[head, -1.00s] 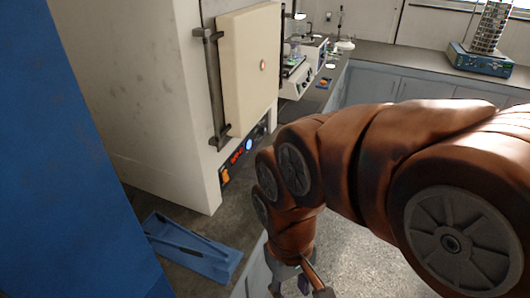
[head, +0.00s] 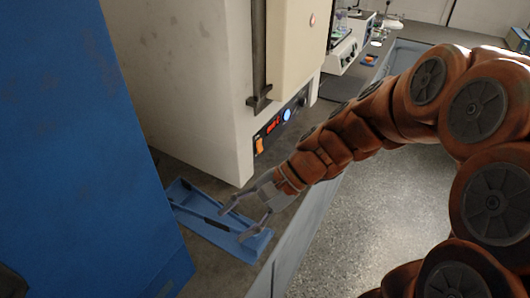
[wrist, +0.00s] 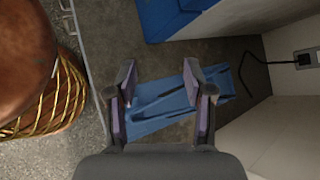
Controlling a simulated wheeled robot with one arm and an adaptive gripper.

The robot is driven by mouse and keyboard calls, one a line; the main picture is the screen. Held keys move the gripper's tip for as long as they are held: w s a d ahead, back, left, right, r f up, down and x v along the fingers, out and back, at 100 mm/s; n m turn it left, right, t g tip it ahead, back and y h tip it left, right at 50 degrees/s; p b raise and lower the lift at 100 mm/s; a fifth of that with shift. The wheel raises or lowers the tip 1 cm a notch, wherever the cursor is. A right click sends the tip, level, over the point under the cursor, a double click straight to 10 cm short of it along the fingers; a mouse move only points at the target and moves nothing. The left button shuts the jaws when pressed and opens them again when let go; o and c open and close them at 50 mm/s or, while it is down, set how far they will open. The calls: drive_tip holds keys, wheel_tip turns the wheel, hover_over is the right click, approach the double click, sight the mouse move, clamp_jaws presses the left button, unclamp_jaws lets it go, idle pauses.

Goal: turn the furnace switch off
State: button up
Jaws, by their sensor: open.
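The white furnace (head: 190,75) stands on the bench in the head view, with its cream door (head: 292,40) and a long dark handle (head: 259,50). Its dark control panel (head: 284,122) is below the door. The orange furnace switch (head: 259,145) is at the panel's left end, beside red digits and a round blue light. Which way the switch is tipped is too small to tell. My gripper (head: 231,225) is open and empty, below and in front of the switch, over a blue tray (head: 180,196). The wrist view shows its spread fingers (wrist: 163,90) above the tray; the switch is not in that view.
A large blue cabinet (head: 85,150) stands close on the left. The bench front (head: 300,235) runs beneath my arm. Lab instruments (head: 346,45) stand farther back on the bench. A black cable (wrist: 250,75) and wall socket (wrist: 304,58) show in the wrist view.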

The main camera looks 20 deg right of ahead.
drive_tip(key=w+d+f+m+t+y+b, duration=0.25)
drive_tip(key=w+m+t, duration=0.2)
drive_tip(key=w, duration=0.55)
drive_tip(key=m+t+b, duration=0.6)
drive_tip(key=m+t, duration=0.3)
drive_tip(key=m, duration=0.4)
approach(260, 141)
drive_tip(key=shift+a, duration=0.25)
drive_tip(key=shift+w, duration=0.15)
drive_tip(key=shift+x, duration=3.7)
drive_tip(key=shift+r, duration=0.1)
clamp_jaws()
